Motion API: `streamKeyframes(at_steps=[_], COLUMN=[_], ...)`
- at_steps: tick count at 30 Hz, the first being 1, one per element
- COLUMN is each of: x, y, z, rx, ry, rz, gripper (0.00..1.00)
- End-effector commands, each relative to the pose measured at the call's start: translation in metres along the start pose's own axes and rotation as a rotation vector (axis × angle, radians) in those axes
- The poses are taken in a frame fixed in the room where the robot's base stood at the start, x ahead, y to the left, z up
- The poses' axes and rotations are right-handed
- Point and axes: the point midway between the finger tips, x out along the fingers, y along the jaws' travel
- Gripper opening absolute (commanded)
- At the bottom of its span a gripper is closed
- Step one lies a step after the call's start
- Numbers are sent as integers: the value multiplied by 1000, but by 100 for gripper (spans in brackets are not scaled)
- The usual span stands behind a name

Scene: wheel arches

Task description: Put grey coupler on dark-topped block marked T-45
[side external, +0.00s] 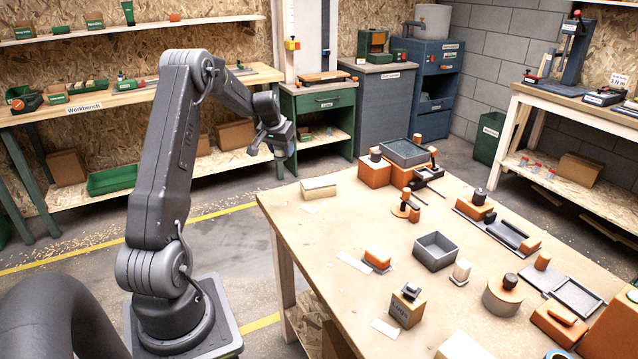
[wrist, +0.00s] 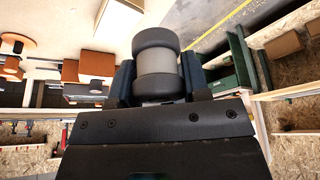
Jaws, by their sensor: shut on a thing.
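My gripper (side external: 275,143) is raised beyond the table's left end, apart from the tabletop. In the wrist view my gripper (wrist: 158,85) is shut on the grey coupler (wrist: 158,64), a short cylinder with a pale grey middle and dark rounded ends. In the side view I cannot make the coupler out clearly against the jaws. A wooden block with a dark top piece (side external: 407,308) stands near the table's front. It bears a label, but I cannot read T-45 there or on any other block.
The wooden table (side external: 330,240) holds several fixtures. A pale block (side external: 318,189) lies nearest my gripper. An orange block with a dark knob (side external: 375,171) and a grey tray (side external: 405,152) stand behind it. An open grey box (side external: 435,252) is mid-table. The left end has bare room.

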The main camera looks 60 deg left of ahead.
Motion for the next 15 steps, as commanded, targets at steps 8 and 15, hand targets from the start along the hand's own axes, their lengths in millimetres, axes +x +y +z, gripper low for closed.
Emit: streamKeyframes(at_steps=[8, 15], x=[5, 45], y=[-17, 27], z=[-4, -18], rx=[-2, 0], ry=[4, 4], rz=[1, 2], gripper=[20, 20])
